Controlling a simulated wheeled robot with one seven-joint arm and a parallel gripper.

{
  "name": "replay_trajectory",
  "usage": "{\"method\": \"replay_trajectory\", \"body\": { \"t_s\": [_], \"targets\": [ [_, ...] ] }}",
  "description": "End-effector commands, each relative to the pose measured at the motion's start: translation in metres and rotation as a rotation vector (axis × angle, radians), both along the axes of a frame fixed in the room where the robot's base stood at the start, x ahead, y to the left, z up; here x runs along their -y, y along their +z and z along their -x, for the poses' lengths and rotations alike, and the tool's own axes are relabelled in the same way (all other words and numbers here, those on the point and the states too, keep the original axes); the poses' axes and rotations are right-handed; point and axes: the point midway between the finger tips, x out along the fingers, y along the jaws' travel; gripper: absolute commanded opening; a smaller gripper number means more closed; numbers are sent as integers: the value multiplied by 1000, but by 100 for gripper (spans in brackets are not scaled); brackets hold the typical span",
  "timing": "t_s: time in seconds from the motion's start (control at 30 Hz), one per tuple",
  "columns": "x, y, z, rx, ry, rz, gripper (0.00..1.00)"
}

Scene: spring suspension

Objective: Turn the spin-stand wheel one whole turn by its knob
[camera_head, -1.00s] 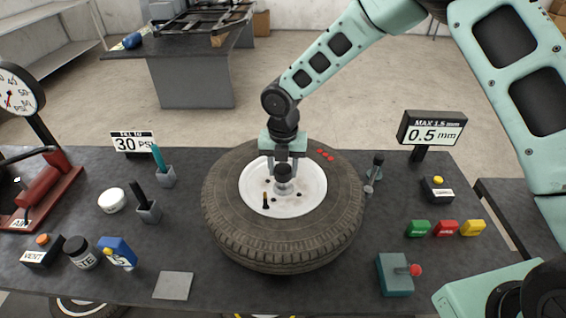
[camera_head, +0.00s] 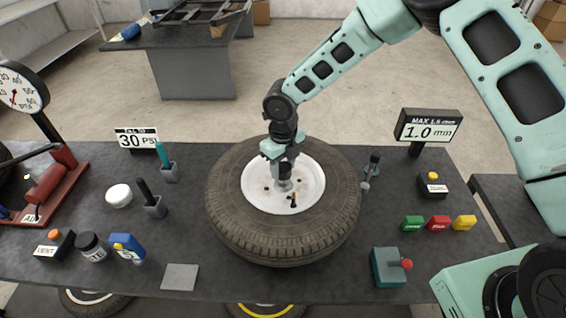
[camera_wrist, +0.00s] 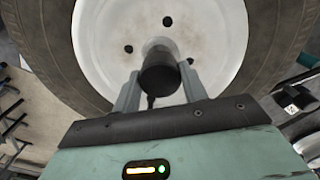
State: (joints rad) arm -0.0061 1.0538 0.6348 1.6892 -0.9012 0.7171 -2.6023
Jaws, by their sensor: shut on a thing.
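The spin-stand wheel lies flat on the dark bench, with a black tyre (camera_head: 228,222) around a white rim (camera_head: 310,184). A black valve stem (camera_head: 293,201) stands on the near side of the rim.
A display (camera_head: 429,127) reads 1.0 mm under "MAX 1.5 mm". A teal box with a red ball (camera_head: 388,268) is at the near right, and a dark upright tool (camera_head: 373,166) stands close to the tyre's right. Small holders (camera_head: 155,207) are at left.

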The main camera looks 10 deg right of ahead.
Motion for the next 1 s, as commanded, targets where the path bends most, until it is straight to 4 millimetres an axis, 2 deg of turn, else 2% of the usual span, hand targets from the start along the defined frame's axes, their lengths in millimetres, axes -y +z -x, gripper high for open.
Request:
{"method": "replay_trajectory", "body": {
  "t_s": [0.3,0.77,0.8,0.87,1.0],
  "targets": [
    [0,1,-1,1,88,-1,2],
    [0,1,0,1,98,-1,2],
    [0,1,0,1,98,-1,51],
    [0,1,0,1,98,-1,65],
    [0,0,0,0,98,0,65]
  ]
}}
